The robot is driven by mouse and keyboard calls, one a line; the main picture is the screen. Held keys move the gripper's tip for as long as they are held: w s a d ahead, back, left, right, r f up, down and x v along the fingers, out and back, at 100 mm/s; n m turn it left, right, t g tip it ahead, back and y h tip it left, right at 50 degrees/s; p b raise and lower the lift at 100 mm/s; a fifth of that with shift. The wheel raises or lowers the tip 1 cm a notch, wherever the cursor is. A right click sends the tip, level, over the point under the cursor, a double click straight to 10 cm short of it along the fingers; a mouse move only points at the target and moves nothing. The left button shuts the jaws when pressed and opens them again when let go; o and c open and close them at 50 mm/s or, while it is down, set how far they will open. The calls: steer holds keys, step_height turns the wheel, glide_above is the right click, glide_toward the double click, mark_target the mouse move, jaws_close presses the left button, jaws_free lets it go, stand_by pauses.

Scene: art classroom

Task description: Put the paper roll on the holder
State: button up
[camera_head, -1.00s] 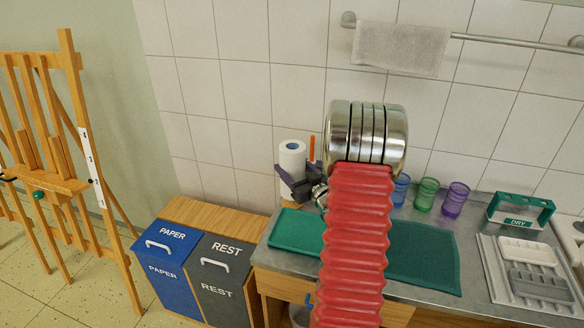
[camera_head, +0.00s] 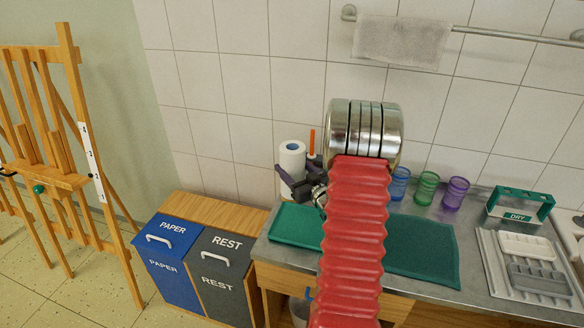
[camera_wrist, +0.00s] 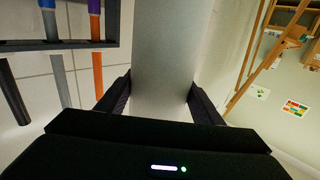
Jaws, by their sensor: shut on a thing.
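The white paper roll (camera_head: 291,163) stands about upright near the wall in the head view, with a blue-rimmed core at its top. My gripper (camera_head: 299,187) is at its side, with dark fingers around it. In the wrist view the roll (camera_wrist: 165,45) is a broad grey-white band between the two fingers, so my gripper is shut on it. My red arm and its metal end hide part of the counter behind them. I cannot make out the holder for certain, nor whether the roll's lower end touches anything.
A green mat (camera_head: 421,250) lies on the grey counter. Several coloured cups (camera_head: 427,188) stand behind it, and a DRY rack (camera_head: 520,206) is at right. An orange stick (camera_head: 312,140) rises beside the roll. PAPER (camera_head: 168,262) and REST (camera_head: 221,281) bins stand at left, beyond them an easel (camera_head: 75,100).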

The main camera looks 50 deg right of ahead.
mark_target(292, 149)
steer(key=shift+f, duration=0.5)
steer(key=o, duration=1.2)
steer(key=shift+o, duration=0.5)
steer(key=o, duration=0.3)
steer(key=shift+o, duration=0.2)
steer(key=shift+w+r, duration=0.15)
steer(key=shift+r, duration=3.85)
